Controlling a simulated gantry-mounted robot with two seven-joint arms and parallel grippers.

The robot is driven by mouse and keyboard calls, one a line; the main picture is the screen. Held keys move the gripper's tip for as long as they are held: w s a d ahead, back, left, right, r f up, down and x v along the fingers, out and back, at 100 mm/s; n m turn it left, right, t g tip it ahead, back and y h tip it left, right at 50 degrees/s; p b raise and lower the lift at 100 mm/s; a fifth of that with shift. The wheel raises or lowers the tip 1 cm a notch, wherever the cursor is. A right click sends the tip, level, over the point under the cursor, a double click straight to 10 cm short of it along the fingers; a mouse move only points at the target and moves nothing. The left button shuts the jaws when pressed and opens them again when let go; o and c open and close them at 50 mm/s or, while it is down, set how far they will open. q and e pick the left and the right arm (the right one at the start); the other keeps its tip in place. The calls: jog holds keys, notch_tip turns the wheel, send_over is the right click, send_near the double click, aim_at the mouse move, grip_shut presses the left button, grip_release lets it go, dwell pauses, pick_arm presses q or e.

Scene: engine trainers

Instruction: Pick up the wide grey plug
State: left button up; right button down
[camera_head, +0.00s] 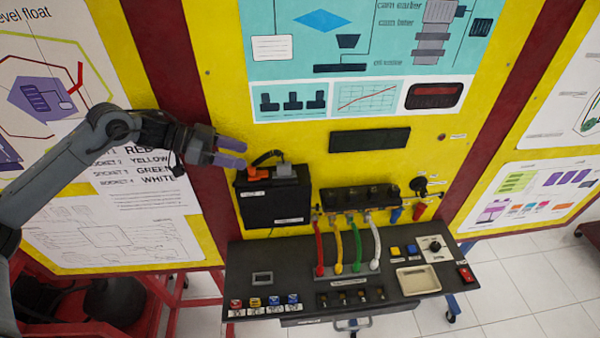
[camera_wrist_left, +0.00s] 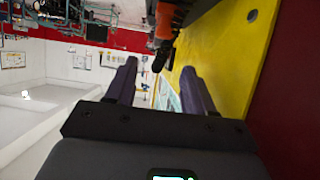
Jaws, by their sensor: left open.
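The wide grey plug (camera_head: 285,171) sits on top of a black box (camera_head: 276,205) on the yellow panel, with a black cable arching behind it. An orange plug (camera_head: 255,173) is beside it on the left. My left gripper (camera_head: 235,153) is open and empty, up and left of the plugs and apart from them. In the left wrist view, its two purple fingers (camera_wrist_left: 161,86) are spread, and an orange part (camera_wrist_left: 168,20) shows beyond them at the top. I cannot make out the grey plug in that view. My right gripper is not in view.
A dark console (camera_head: 340,265) below carries red, yellow, green and white hoses, buttons and a cream tray (camera_head: 415,280). A black block with several ports (camera_head: 360,197) is right of the box. A black display bar (camera_head: 369,140) is above. The yellow panel around the gripper is flat.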

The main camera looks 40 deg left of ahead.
aim_at(276, 174)
pick_arm(q)
jog(key=shift+p+x, duration=1.5)
jog(key=shift+x, duration=1.1)
jog(key=shift+p+x, duration=0.8)
jog(key=shift+x, duration=1.8)
grip_shut()
jog(key=shift+r, duration=0.15)
